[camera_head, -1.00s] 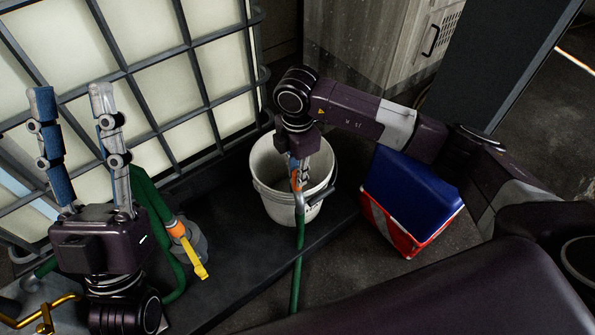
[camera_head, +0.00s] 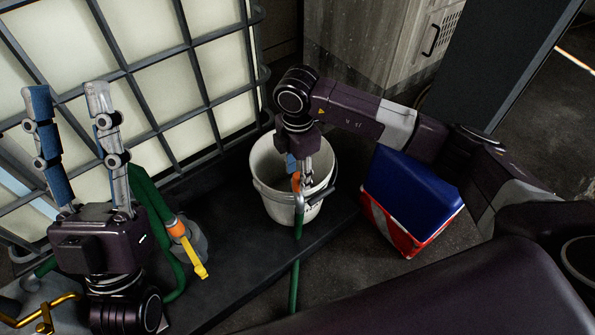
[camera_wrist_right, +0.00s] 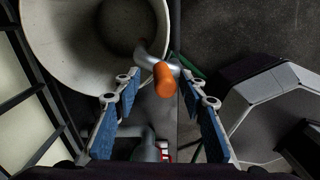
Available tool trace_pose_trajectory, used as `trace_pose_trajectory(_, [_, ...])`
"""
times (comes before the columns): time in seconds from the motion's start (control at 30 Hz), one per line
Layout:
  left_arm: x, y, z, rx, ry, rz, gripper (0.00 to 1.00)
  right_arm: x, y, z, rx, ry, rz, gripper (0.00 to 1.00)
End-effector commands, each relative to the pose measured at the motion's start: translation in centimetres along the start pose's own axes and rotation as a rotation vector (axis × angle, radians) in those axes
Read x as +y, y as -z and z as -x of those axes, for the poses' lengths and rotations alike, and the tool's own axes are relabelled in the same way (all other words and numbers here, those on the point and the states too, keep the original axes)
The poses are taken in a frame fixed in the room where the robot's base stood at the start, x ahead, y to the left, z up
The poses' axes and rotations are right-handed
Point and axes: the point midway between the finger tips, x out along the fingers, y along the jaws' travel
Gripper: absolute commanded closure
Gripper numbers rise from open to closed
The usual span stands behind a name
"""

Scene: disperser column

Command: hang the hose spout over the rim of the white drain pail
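The white drain pail (camera_head: 270,200) stands on the dark platform; it also shows in the right wrist view (camera_wrist_right: 50,65). The silver hose spout (camera_head: 299,212) with an orange sleeve (camera_head: 296,182) sits at the pail's near rim. In the wrist view the bent spout (camera_wrist_right: 147,57) crosses the rim, one end over the pail's inside; the orange sleeve (camera_wrist_right: 165,80) points toward the camera. The green hose (camera_head: 294,285) hangs down outside. My right gripper (camera_wrist_right: 162,78) is open, its fingers apart on both sides of the sleeve. My left gripper (camera_head: 65,90) is open and empty, fingers up.
A caged white tank (camera_head: 150,55) stands behind on the left. A green hose with a yellow-handled valve (camera_head: 192,252) is beside my left gripper. A red and blue box (camera_head: 412,200) stands close right of the pail. A grey cabinet (camera_head: 370,45) is at the back.

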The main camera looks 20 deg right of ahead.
Motion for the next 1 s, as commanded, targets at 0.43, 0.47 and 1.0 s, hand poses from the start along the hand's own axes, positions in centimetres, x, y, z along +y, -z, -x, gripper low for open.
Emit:
trace_pose_trajectory(0.43, [0.0, 0.0, 0.1, -0.002, -0.001, 0.000, 0.60, 0.2, 0.0, 8.4, 0.001, -0.008, 0.000, 0.62])
trace_pose_trajectory(0.47, [0.0, 0.0, 0.1, -0.002, -0.001, 0.000, 0.60, 0.2, 0.0, 9.0, 0.001, -0.007, 0.000, 0.62])
trace_pose_trajectory(1.0, [0.0, 0.1, 0.1, -0.002, -0.001, 0.000, 0.60, 0.1, 0.0, 11.9, 0.001, -0.004, 0.000, 0.62])
